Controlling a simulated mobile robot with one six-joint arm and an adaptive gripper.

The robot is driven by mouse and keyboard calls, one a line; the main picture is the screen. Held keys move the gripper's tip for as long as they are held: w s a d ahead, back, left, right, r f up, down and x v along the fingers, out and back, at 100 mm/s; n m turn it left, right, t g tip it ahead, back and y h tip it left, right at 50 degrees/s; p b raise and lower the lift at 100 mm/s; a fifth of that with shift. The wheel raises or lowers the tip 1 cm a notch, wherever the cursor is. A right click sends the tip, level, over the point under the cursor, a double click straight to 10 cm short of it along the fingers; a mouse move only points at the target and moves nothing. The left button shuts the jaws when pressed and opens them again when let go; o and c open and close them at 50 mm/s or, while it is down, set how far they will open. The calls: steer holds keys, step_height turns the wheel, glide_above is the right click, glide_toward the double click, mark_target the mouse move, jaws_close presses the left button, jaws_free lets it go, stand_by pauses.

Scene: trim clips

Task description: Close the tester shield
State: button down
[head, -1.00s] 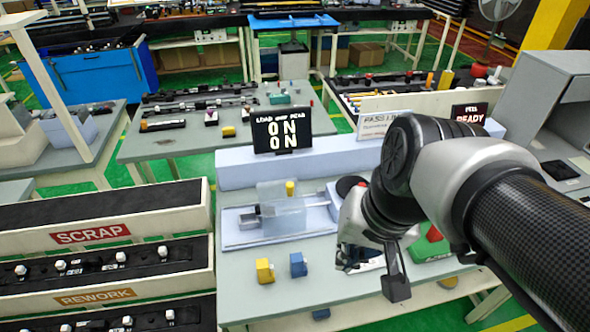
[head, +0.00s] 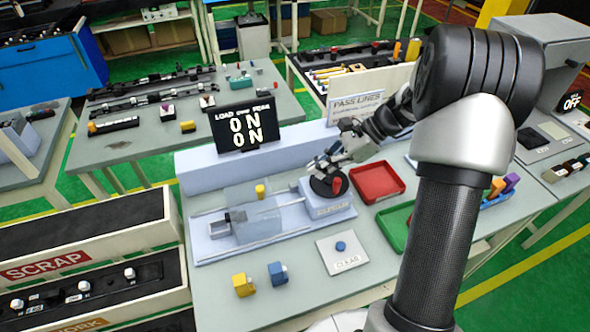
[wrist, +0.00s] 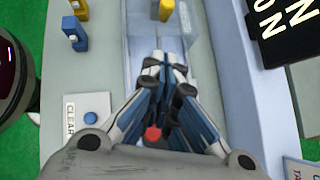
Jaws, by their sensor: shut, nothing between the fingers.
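The tester (head: 205,252) is a pale blue fixture on the grey table, left of my gripper in the head view. Its clear shield (head: 262,222) stands as a see-through panel beside a small yellow block (head: 260,191); whether it is open or closed I cannot tell. My gripper (head: 318,165) is shut and empty, above a black dial with a red knob (head: 337,185), right of the shield. In the wrist view my fingertips (wrist: 164,66) are together, pointing toward the tester's near end, with the red knob (wrist: 152,134) partly hidden below the fingers. Contact with the shield is not visible.
A CLEAR plate with a blue button (head: 341,246), a yellow block (head: 243,285) and a blue block (head: 278,274) lie in front. Red (head: 377,168) and green (head: 392,215) trays sit to the right.

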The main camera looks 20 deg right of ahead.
mark_target(242, 208)
steer(key=b+x, duration=0.1)
steer(key=x, duration=0.3)
steer(key=a+r+b+x, duration=0.1)
steer(key=x, duration=0.2)
steer(key=b+x, duration=0.1)
steer(key=x, duration=0.3)
steer(key=shift+w+a, duration=0.1)
steer(key=shift+a, duration=0.4)
steer(key=shift+w+a+r, duration=0.1)
steer(key=shift+w+a, duration=0.05)
steer(key=shift+a, duration=0.3)
steer(key=shift+a, duration=0.3)
steer(key=a, duration=1)
steer(key=shift+a, duration=0.35)
steer(key=shift+d+p, duration=0.15)
steer(key=shift+p, duration=0.15)
